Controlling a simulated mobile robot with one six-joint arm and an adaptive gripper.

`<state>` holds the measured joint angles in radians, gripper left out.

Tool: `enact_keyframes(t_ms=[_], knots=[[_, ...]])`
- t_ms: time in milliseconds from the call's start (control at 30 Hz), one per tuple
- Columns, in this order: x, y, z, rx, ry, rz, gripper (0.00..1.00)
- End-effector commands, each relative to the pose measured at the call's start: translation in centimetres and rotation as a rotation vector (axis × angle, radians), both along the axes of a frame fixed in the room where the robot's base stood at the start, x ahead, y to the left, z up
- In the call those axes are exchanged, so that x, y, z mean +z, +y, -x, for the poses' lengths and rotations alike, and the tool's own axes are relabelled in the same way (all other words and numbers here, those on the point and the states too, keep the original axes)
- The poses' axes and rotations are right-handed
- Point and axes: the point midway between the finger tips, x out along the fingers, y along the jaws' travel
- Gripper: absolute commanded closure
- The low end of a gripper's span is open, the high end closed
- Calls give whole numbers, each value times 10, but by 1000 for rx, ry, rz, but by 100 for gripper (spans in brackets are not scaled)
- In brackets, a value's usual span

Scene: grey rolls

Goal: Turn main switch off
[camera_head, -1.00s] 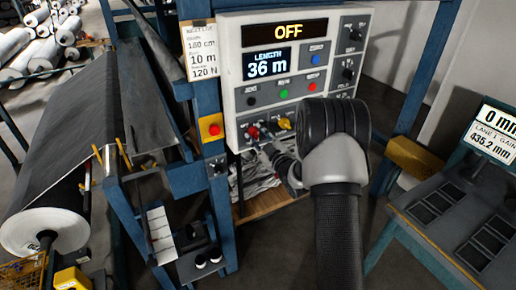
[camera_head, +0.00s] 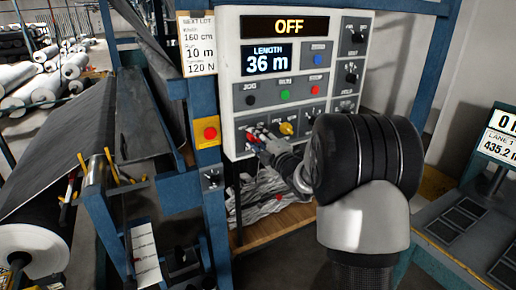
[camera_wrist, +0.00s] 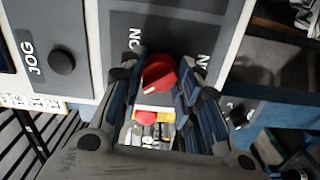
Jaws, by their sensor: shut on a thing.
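The main switch appears to be the red rotary knob (camera_wrist: 158,73) on the grey lower part of the control panel (camera_head: 232,60). In the wrist view it lies between my gripper's two fingers (camera_wrist: 158,84), which are shut on it. An ON label (camera_wrist: 135,38) stands beside it. The knob's handle looks tilted, but its exact setting is unclear. In the head view my gripper (camera_head: 260,139) reaches the panel's lower left, and only bits of red show around the fingers. The panel's top display (camera_head: 288,26) reads OFF.
A yellow knob (camera_head: 286,128) sits just right of my gripper. A red stop button (camera_head: 210,133) on a yellow plate is on the blue post to the left. Green (camera_head: 285,95) and red (camera_head: 315,89) buttons sit above.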

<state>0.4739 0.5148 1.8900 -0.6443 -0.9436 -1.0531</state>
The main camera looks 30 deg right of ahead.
Motion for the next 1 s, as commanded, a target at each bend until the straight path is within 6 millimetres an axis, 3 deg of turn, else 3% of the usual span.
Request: enact_keyframes(t_ms=[333,800,833,1000], knots=[[0,0,0,0,-2,108,93],[0,0,0,0,-3,119,93],[0,0,0,0,-3,119,68],[0,0,0,0,-3,118,56]])
